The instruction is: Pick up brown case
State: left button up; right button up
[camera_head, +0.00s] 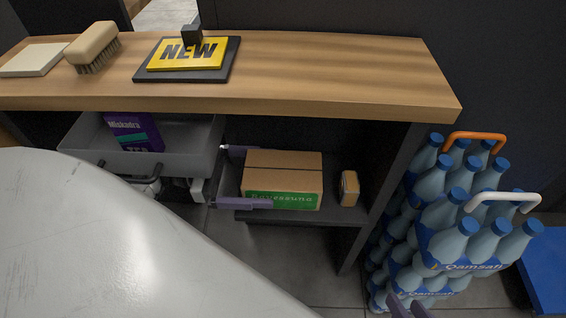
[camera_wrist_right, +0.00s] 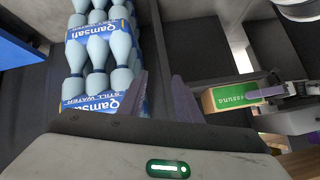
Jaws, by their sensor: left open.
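The brown case (camera_head: 284,171) is a cardboard box with a green label on its front. It sits on the shelf under the wooden counter, and it also shows in the right wrist view (camera_wrist_right: 222,98). My left gripper (camera_head: 257,176) is open at the case's left side. One purple finger is near the back left corner and the other lies across the front, over part of the label. Whether the fingers touch the case cannot be told. My right gripper (camera_wrist_right: 160,90) is open and empty, with its fingertips at the bottom of the head view (camera_head: 408,302).
A small brown item (camera_head: 349,188) stands right of the case. A grey drawer (camera_head: 190,160) holding a purple tea box (camera_head: 133,132) is to the left. The wooden counter (camera_head: 330,75) overhangs the shelf. Stacked bottle packs (camera_head: 455,215) stand at the right.

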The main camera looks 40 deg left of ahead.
aim_at(274, 176)
pick_arm(q)
jog(key=shift+x, duration=1.55)
jog(key=shift+a, duration=0.1)
jog(key=c, duration=1.9)
jog(key=shift+w+r, duration=0.1)
jog(key=shift+r, duration=0.05)
